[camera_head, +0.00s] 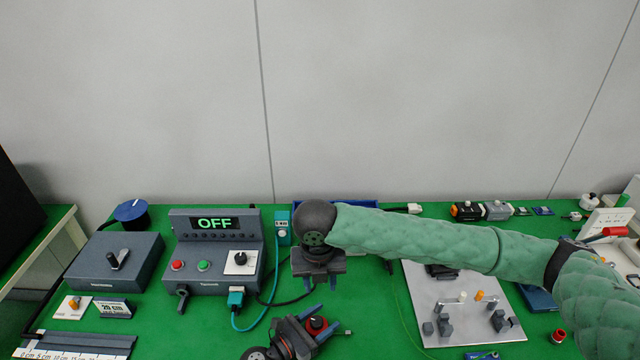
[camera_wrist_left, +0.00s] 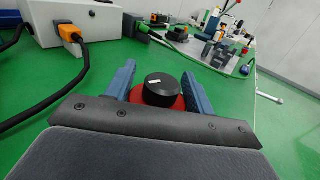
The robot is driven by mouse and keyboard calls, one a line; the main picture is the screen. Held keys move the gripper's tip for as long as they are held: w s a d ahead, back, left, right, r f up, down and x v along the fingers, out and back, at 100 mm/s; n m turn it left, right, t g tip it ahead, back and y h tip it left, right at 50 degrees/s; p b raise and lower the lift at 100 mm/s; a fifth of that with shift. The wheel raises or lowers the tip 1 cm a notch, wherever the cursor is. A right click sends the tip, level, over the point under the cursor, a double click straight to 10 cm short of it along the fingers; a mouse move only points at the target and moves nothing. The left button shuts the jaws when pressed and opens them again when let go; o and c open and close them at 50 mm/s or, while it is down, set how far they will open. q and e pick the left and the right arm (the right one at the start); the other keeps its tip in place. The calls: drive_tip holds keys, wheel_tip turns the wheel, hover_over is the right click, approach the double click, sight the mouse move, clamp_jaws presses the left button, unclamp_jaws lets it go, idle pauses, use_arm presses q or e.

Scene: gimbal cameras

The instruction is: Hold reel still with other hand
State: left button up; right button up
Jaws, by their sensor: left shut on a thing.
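A small round reel with a black top and red rim (camera_head: 317,322) is near the front middle of the green bench. It also shows in the left wrist view (camera_wrist_left: 161,90). My left gripper (camera_head: 316,325) is low at the front, shut on the reel, with one blue finger on each side of it. My right gripper (camera_head: 319,284) hangs just behind and above the reel. Its two blue fingers are apart with nothing visible between them. The reel's underside is hidden.
A control box (camera_head: 213,250) reading OFF stands left, with a teal cable (camera_head: 236,318) beside it. A dark box (camera_head: 115,262) and a blue-topped drum (camera_head: 130,212) are farther left. A grey plate with fixtures (camera_head: 455,325) lies right, under my right arm.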

sight(317, 321)
drive_tip(key=shift+m, duration=0.8)
drive_tip(key=f, duration=0.9)
drive_tip(key=s+f, duration=0.1)
drive_tip(key=f, duration=0.3)
drive_tip(key=shift+s+a+f, duration=0.1)
drive_tip(key=shift+a+f, duration=0.05)
drive_tip(key=shift+a, duration=0.25)
drive_tip(key=n, duration=0.6)
wheel_tip(317, 321, up, 12)
drive_tip(key=w+r+m+t+y, duration=0.3)
drive_tip(key=w+r, duration=0.4)
drive_tip(key=w, duration=0.3)
drive_tip(key=w+d+r+m+t+y, duration=0.1)
drive_tip(key=w+r+m+t+y, duration=0.2)
drive_tip(key=w, duration=0.7)
drive_tip(key=shift+w+r+m+y, duration=0.2)
drive_tip(key=shift+r+m+y, duration=0.8)
drive_tip(key=shift+r+m, duration=1.4)
drive_tip(key=shift+d+f, duration=0.1)
drive_tip(key=shift+f, duration=0.05)
